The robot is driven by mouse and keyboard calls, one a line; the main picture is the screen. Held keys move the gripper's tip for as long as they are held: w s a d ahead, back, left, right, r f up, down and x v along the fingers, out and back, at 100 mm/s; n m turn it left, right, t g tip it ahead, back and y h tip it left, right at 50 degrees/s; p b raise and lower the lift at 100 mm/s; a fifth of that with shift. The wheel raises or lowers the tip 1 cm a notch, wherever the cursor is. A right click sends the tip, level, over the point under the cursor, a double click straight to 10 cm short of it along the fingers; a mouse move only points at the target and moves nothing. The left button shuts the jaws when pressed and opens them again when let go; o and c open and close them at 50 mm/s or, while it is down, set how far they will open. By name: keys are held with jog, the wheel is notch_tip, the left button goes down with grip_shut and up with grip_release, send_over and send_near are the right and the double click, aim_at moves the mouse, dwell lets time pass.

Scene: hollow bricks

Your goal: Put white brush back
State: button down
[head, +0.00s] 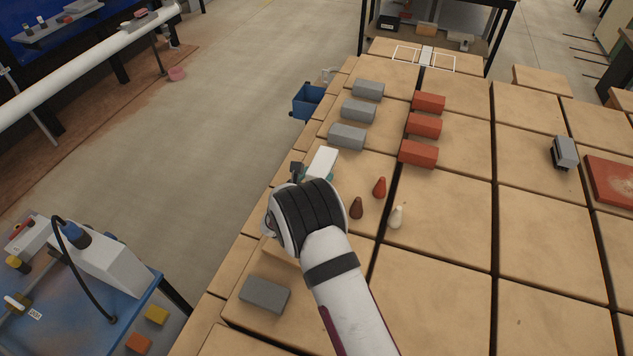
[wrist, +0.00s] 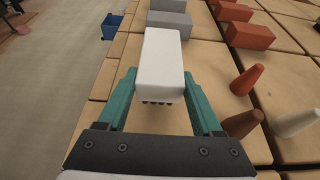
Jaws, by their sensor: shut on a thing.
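The white brush (wrist: 160,62) is a white block with a row of dark bristles under its near end. My gripper (wrist: 160,78) is shut on it, with one teal finger at each long side. In the head view the white brush (head: 323,161) shows just beyond my wrist, near the left edge of the tiled table (head: 440,265). Most of the gripper is hidden behind the wrist there. I cannot tell from these views whether the bristles touch the table.
Grey bricks (head: 358,110) and red bricks (head: 424,125) stand in two rows ahead. Red (head: 380,187), brown (head: 356,208) and white (head: 397,217) cones stand to the right. A grey brick (head: 265,294) lies nearer. White outlines (head: 444,63) mark the far end. A blue bin (head: 307,103) is beyond the left edge.

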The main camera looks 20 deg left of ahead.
jog(key=shift+f, duration=1.2)
jog(key=shift+c, duration=0.2)
grip_release()
jog(key=shift+f, duration=0.15)
